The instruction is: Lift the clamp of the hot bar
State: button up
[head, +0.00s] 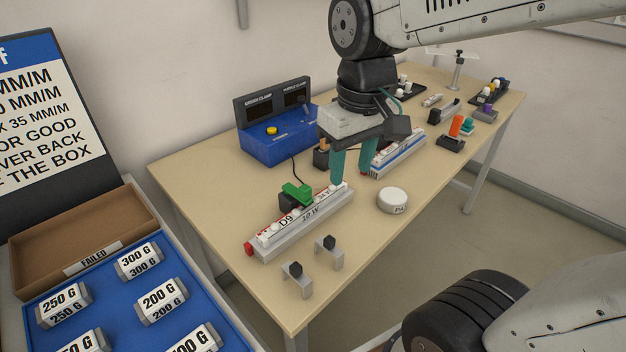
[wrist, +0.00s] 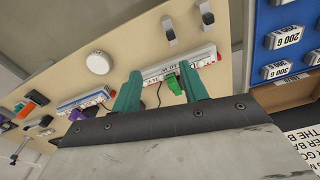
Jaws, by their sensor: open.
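A long grey-white bar with a red end (head: 310,222), marked "D9", lies on the near part of the table. A green clamp (head: 298,193) with a dark block beside it sits at the bar's far side. In the wrist view the clamp (wrist: 174,84) shows between my fingers, beyond them. A second bar with a blue stripe (head: 397,156) lies farther back; a small orange-topped black block (head: 322,155) is near its left end. My gripper (head: 352,172) is open and empty, its teal fingers pointing down. One finger overlaps the red-ended bar's far end in the picture; contact cannot be told.
A blue box with dark displays (head: 280,140) stands behind. A white puck (head: 393,200) lies right of the bar. Two small brackets with black knobs (head: 297,279) stand in front. Small fixtures (head: 451,142) fill the far right. A blue weight tray (head: 105,310) is at left.

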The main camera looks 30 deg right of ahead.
jog(key=n, duration=0.2)
send_over(305, 187)
jog(key=shift+g, duration=0.4)
notch_tip(305, 187, down, 5)
jog(key=shift+s+f, duration=0.1)
jog(key=shift+f, duration=0.05)
notch_tip(305, 187, down, 8)
jog(key=shift+r, duration=0.15)
jog(key=shift+c, duration=0.3)
grip_shut()
